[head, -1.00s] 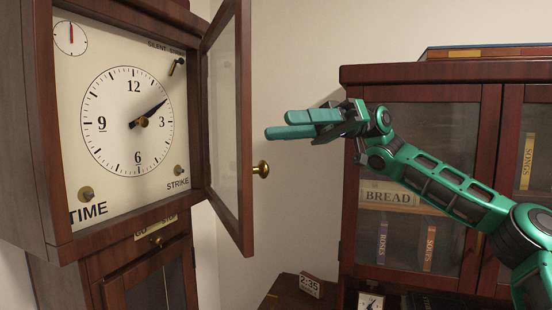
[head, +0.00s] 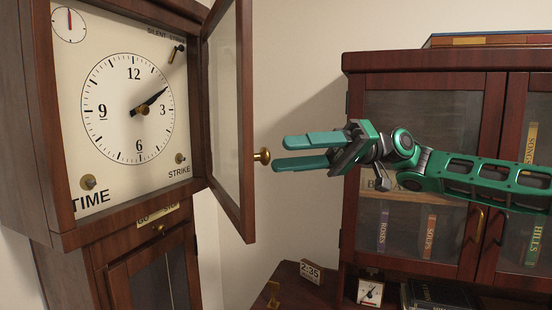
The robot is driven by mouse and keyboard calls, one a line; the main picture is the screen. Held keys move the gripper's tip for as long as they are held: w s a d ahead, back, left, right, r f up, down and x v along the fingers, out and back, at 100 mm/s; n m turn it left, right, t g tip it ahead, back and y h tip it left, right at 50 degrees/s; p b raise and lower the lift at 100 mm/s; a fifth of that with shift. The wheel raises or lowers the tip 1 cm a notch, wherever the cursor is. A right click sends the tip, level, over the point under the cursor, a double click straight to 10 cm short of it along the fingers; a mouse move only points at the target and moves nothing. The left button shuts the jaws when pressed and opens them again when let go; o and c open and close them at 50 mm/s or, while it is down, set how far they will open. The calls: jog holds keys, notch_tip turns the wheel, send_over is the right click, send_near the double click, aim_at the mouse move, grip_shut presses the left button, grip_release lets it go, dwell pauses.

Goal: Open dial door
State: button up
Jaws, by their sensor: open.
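The dial door (head: 247,120) of the tall clock stands swung open to the right, with its glass pane seen at a slant. Its brass knob (head: 262,156) sticks out to the right of the door frame. The clock dial (head: 112,135) is uncovered on the left. My gripper (head: 278,154) is open and empty, its two green fingers pointing left. The fingertips are at the knob in the picture, one a little above and one a little below its height. I cannot tell whether they touch it.
A dark red bookcase (head: 415,60) with glass doors stands behind my arm on the right. A small clock reading 2:35 (head: 311,271) sits on a low wooden top below the door. A small dial instrument (head: 370,291) is beside it. Plain wall lies between clock and bookcase.

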jog(key=shift+x, duration=1.9)
jog(key=shift+c, duration=0.6)
grip_shut()
jog(key=shift+d+r, duration=0.1)
